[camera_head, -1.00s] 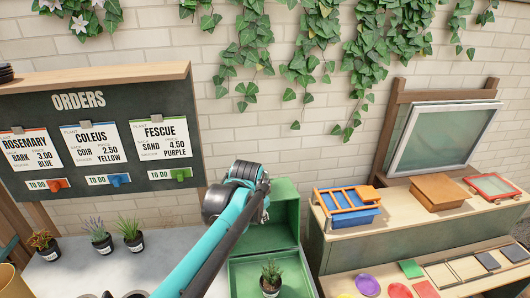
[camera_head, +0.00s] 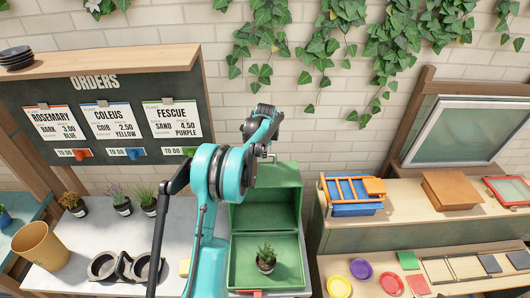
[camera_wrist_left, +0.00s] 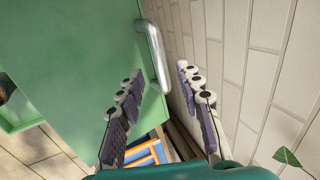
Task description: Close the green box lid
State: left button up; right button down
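The green box (camera_head: 303,262) stands open at the lower middle of the head view, with a small potted plant (camera_head: 267,258) inside. Its green lid (camera_head: 265,212) stands raised at the back. A metal handle (camera_wrist_left: 153,57) is on the lid's edge in the left wrist view, beside the green lid panel (camera_wrist_left: 85,50). My left gripper (camera_wrist_left: 160,72) is open, its two fingers on either side of the handle, with no visible grip on it. In the head view my left arm reaches to the lid's top, and the fingers are hard to make out. My right gripper is not in view.
A wooden counter (camera_head: 400,205) with a blue-orange rack (camera_head: 352,208) stands right of the box. Cup holders (camera_head: 125,267), a tan pot (camera_head: 40,245) and several potted plants are to the left. An orders board (camera_head: 100,130) and brick wall are behind.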

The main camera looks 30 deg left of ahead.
aim_at(265, 163)
pick_arm(q)
jog(key=x, duration=0.2)
jog(key=shift+w+f, duration=0.2)
jog(key=shift+f, duration=0.05)
jog(key=shift+a+f, duration=0.1)
jog(key=shift+f, duration=0.25)
jog(key=shift+w, duration=0.1)
grip_shut()
